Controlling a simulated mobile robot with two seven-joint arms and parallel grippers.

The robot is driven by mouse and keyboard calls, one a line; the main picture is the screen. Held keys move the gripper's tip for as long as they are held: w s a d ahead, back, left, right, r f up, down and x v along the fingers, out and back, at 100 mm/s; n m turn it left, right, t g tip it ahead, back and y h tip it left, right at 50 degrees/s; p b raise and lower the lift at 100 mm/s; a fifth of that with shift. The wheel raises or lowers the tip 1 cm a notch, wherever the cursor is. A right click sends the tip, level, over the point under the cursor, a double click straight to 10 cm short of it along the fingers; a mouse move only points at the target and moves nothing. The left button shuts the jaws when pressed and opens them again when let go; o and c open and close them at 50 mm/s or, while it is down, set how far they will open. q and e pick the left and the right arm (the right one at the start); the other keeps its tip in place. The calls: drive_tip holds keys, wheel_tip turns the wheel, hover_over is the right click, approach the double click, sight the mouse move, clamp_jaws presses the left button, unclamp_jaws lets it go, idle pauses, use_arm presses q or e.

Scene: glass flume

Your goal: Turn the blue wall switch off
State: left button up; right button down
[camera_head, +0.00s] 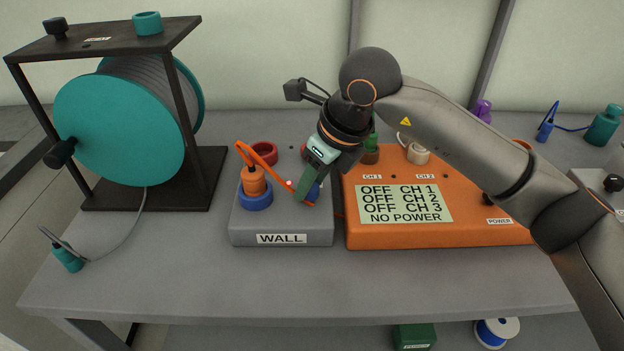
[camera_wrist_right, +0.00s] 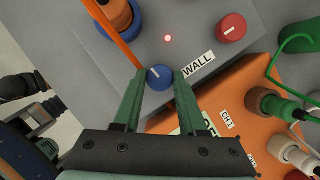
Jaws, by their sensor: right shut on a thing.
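The blue wall switch (camera_head: 314,190) is a round knob with a white pointer line on the grey WALL box (camera_head: 283,239). In the right wrist view the knob (camera_wrist_right: 160,78) sits between the two green fingertips. My right gripper (camera_head: 307,193) comes down on it from above and is shut on it; it also shows in the wrist view (camera_wrist_right: 159,84). The fingers partly hide the knob in the head view. A small red light (camera_wrist_right: 168,38) glows on the box near the knob. My left gripper is not in view.
An orange plug (camera_head: 253,182) stands in a blue socket left of the knob, its orange cable arching close to my fingers. The orange box (camera_head: 440,234) at right reads OFF for its channels and NO POWER. A teal cable reel (camera_head: 120,125) stands at left.

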drive_tip(key=n+g, duration=0.1)
drive_tip(key=n, duration=0.2)
drive_tip(key=shift+w+r+y, duration=0.1)
drive_tip(key=shift+w+y, duration=0.05)
drive_tip(key=shift+y, duration=0.25)
drive_tip(key=n+g+p, duration=0.1)
drive_tip(key=n, duration=0.3)
drive_tip(key=shift+w+r+n+g+p, duration=0.1)
drive_tip(key=shift+n+g+p, duration=0.25)
drive_tip(key=shift+n+g, duration=0.05)
drive_tip(key=n+g+p, duration=0.1)
drive_tip(key=n, duration=0.1)
drive_tip(key=shift+n, duration=0.3)
drive_tip(key=n, duration=0.2)
drive_tip(key=n+g+p, duration=0.1)
drive_tip(key=n, duration=0.1)
drive_tip(key=shift+w+g, duration=0.15)
drive_tip(key=shift+g, duration=0.15)
drive_tip(key=shift+n+h+p, duration=0.45)
drive_tip(key=shift+n+h, duration=0.05)
drive_tip(key=shift+n, duration=0.6)
drive_tip(key=shift+g, duration=0.3)
drive_tip(key=shift+c, duration=2.3)
unclamp_jaws()
